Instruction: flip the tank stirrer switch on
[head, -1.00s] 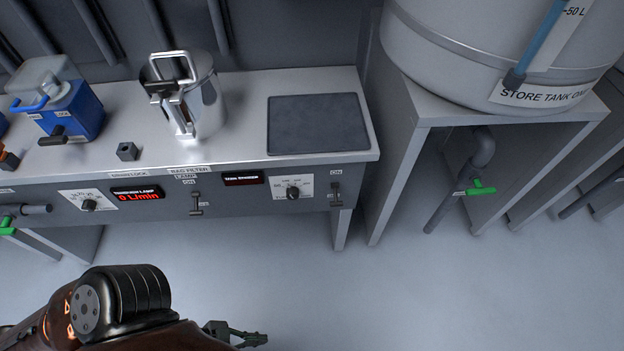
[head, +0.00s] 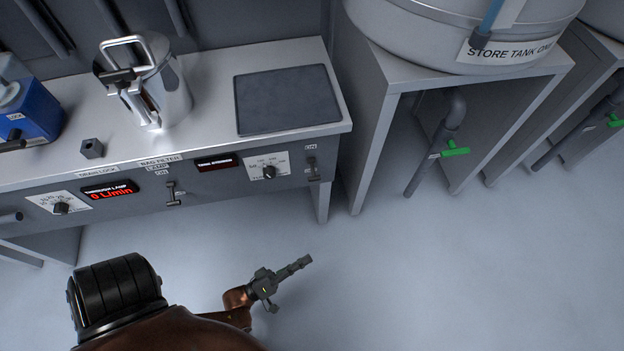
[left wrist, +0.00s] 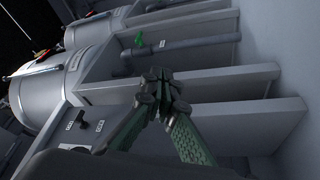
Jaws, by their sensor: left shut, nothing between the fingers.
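The tank stirrer switch (head: 313,169) is a small dark lever at the right end of the bench's front panel in the head view, under an "ON" label. Left of it are a knob on a white dial (head: 269,171) and a small dark display (head: 218,163) with red lettering, too small to read surely. My left gripper (head: 308,261) is shut and empty, below and in front of the panel, apart from the switch. In the left wrist view the shut fingers (left wrist: 160,88) point toward the tank stands. A dark control with small labels shows at lower left there. My right gripper is not in view.
A second lever (head: 172,192) sits left of the stirrer display, under the bag filter label. A metal jug (head: 160,90) and dark mat (head: 288,100) lie on the bench. The store tank stand (head: 372,160) with a green-handled valve (head: 455,150) is right. Floor before the panel is clear.

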